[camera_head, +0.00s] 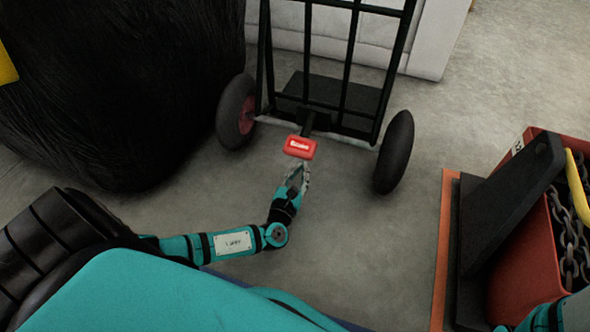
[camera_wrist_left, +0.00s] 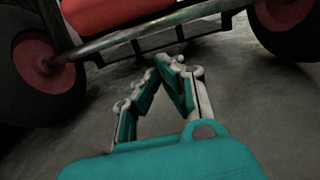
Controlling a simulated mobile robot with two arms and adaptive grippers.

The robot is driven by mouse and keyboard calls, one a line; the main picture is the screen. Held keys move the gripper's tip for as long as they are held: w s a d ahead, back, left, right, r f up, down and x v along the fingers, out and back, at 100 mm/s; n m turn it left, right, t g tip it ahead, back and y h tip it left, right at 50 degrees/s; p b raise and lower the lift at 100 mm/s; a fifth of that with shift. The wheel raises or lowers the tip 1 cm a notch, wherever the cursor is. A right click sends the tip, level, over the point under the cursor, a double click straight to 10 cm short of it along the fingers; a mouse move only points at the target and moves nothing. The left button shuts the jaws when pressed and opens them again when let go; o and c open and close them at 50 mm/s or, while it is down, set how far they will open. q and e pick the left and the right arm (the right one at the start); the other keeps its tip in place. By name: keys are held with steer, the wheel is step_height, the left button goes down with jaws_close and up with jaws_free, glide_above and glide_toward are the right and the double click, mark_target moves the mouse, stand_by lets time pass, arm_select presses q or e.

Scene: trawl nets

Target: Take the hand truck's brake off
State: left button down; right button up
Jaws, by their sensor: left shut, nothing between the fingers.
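The hand truck (camera_head: 348,65) stands upright, with a black frame and two dark wheels with red hubs. Its red brake pedal (camera_head: 300,147) sticks out low between the wheels, toward me. The pedal also shows at the top of the left wrist view (camera_wrist_left: 110,12), partly cut off, above the grey axle (camera_wrist_left: 130,36). My left gripper (camera_head: 298,178) is shut and empty, just on the near side of the pedal and below it in the picture. I cannot tell whether its tips touch the pedal. My right gripper is not in view.
A large black bristly mass (camera_head: 120,90) stands left of the hand truck. At right is a red crate (camera_head: 530,240) holding chain (camera_head: 567,235), with a dark slab leaning beside it. A pale block (camera_head: 370,40) is behind the truck. Grey floor (camera_head: 350,230) lies clear between.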

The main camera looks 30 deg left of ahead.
arm_select(q)
steer(key=shift+s+d+r, duration=0.1)
steer(key=shift+s+r, duration=0.25)
steer(key=shift+r, duration=0.45)
steer(key=shift+s+r, duration=0.3)
steer(key=shift+r, duration=0.45)
